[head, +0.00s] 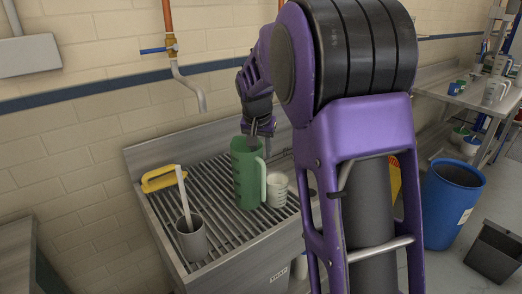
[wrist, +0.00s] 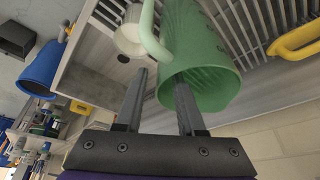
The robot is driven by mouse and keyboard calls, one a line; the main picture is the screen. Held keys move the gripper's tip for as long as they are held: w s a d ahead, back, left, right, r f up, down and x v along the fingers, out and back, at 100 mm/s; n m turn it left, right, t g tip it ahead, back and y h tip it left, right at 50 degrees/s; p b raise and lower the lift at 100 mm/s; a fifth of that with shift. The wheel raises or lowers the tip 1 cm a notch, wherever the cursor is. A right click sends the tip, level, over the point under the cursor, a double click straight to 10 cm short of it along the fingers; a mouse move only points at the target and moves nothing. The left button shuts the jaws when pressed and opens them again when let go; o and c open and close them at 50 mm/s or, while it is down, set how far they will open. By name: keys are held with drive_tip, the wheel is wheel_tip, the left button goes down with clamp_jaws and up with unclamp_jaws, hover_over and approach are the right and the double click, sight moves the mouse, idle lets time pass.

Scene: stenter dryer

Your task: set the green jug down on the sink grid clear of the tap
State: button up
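The green jug (head: 246,178) stands upright on the sink grid (head: 222,228), its handle toward the right. The tap (head: 190,82) comes from the wall behind and to the left; its spout end is apart from the jug. My gripper (head: 258,138) is just above the jug's rim. In the wrist view, my gripper (wrist: 162,80) has its fingers spread, one over the jug's open mouth and one outside the rim on the handle side. The jug (wrist: 197,50) is not pinched between them. Whether a finger touches the rim is unclear.
A white cup (head: 277,189) stands right beside the jug's handle. A grey beaker (head: 191,238) with a pale stick in it and a yellow-handled brush (head: 160,178) are on the left of the grid. A blue barrel (head: 452,205) stands at right.

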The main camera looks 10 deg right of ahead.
drive_tip(key=v, duration=1.2)
drive_tip(key=shift+p, duration=0.4)
